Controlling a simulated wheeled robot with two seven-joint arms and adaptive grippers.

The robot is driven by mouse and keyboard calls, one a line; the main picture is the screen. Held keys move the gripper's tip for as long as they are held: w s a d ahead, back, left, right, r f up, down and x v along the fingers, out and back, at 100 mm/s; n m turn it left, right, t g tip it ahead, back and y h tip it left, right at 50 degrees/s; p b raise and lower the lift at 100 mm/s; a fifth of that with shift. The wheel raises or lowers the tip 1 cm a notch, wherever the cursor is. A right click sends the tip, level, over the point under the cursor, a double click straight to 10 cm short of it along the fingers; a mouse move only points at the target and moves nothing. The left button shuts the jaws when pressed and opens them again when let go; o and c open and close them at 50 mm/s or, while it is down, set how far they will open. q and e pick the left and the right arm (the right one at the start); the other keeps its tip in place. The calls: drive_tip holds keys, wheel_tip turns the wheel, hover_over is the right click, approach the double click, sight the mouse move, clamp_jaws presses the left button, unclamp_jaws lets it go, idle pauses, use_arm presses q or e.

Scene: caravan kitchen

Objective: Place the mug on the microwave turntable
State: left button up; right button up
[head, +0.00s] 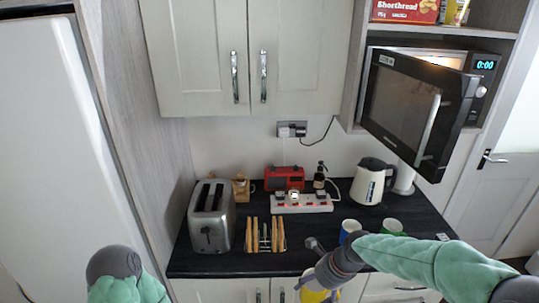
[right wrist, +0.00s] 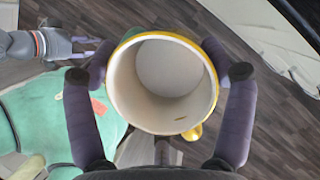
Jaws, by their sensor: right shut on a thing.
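The yellow mug (right wrist: 204,49), white inside, is between the fingers of my right gripper (right wrist: 162,60), which is shut on it. Its opening faces the wrist camera and its handle shows at the lower right. In the head view the mug (head: 316,296) is at the bottom edge, partly hidden by my right gripper (head: 322,268), in front of the counter. The microwave (head: 484,80) stands in the upper right shelf with its door (head: 405,105) swung open. The door hides most of the interior, and the turntable is not visible. My left gripper (right wrist: 84,48) shows empty with fingers apart in the right wrist view.
A blue mug (head: 350,229) and a green mug (head: 391,227) stand on the dark counter (head: 210,263), near a kettle (head: 371,182). A toaster (head: 211,215), toast rack (head: 265,236), red radio (head: 284,178) and power strip (head: 301,203) are further left. The open door juts out over the counter's right side.

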drive_tip(key=f+n+g, duration=0.1)
drive_tip(key=f+n, duration=0.1)
drive_tip(key=n, duration=0.1)
drive_tip(key=d+f+n+g+b, duration=0.1)
drive_tip(key=f+n, duration=0.2)
drive_tip(key=n, duration=0.1)
drive_tip(key=d+f+n+g+b, duration=0.1)
drive_tip(key=f+n+g, duration=0.1)
drive_tip(key=n, duration=0.1)
drive_tip(key=shift+s+d+f+n, duration=0.2)
drive_tip(key=shift+f+n, duration=0.1)
drive_tip(key=shift+f, duration=0.05)
drive_tip(key=s+d+f+n+g+h+b, duration=0.1)
drive_tip(key=d+f+n+g+h+b, duration=0.1)
drive_tip(key=f+n, duration=0.5)
drive_tip(key=shift+s+d+n+h+b, duration=0.45)
drive_tip(key=shift+n+h, duration=0.65)
drive_tip(key=shift+n, duration=1.4)
drive_tip(key=shift+w+f, duration=0.1)
drive_tip(key=shift+w, duration=0.05)
